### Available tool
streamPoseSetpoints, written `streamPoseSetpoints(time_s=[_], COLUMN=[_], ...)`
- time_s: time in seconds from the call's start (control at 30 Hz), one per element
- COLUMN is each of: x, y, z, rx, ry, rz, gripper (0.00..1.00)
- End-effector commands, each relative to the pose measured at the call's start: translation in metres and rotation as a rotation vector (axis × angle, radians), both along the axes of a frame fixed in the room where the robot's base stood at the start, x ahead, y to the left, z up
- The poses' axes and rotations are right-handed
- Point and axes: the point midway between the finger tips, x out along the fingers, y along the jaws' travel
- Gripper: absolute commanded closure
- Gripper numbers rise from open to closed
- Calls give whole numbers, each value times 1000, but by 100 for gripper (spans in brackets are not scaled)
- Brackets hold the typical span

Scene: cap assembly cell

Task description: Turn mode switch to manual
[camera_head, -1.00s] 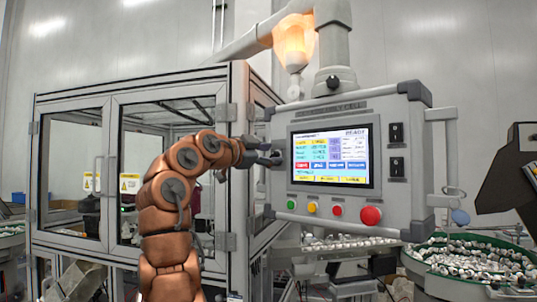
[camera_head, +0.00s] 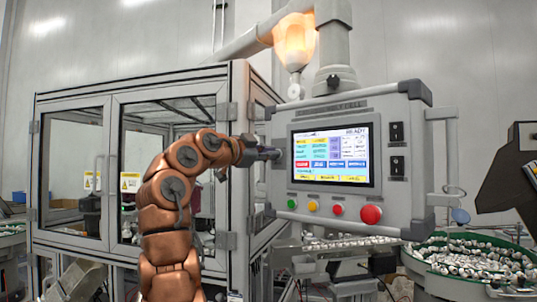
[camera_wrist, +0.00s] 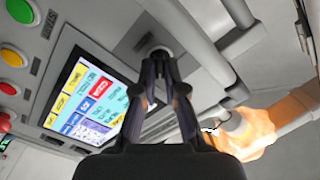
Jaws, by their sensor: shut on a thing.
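The grey control panel (camera_head: 330,203) hangs in front of the cell, with a lit screen (camera_head: 330,153) reading READY. My gripper (camera_head: 277,153) reaches the panel's left side from the left. In the wrist view my gripper (camera_wrist: 160,58) has its two dark fingers closed together on a small dark switch knob (camera_wrist: 160,49) on the panel face beside the screen. The fingers hide most of the knob, and its pointer and label cannot be read. In the head view my gripper covers the knob.
Green (camera_head: 292,203), yellow (camera_head: 312,206) and red buttons sit below the screen, with a big red button (camera_head: 371,214) at the right. Two black key-type switches (camera_head: 397,132) are at the panel's right. A glass-walled enclosure (camera_head: 70,170) stands close behind my arm.

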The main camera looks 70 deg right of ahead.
Motion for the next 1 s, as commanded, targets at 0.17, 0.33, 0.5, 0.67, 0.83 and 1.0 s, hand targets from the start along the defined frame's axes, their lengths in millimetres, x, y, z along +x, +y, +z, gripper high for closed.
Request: streamPoseSetpoints(time_s=[0.17,0.33,0.5,0.67,0.83,1.0], x=[-1,0,-2,-1,-1,-1], y=[-1,-2,-1,-2,-2,-2], z=[-1,-3,-2,-1,-1,-1], rx=[23,68,123,155,168,176], ry=[57,165,308,396,429,452], rz=[0,-1,-3,-3,-3,-3], gripper=[100,100,100,100,100,100])
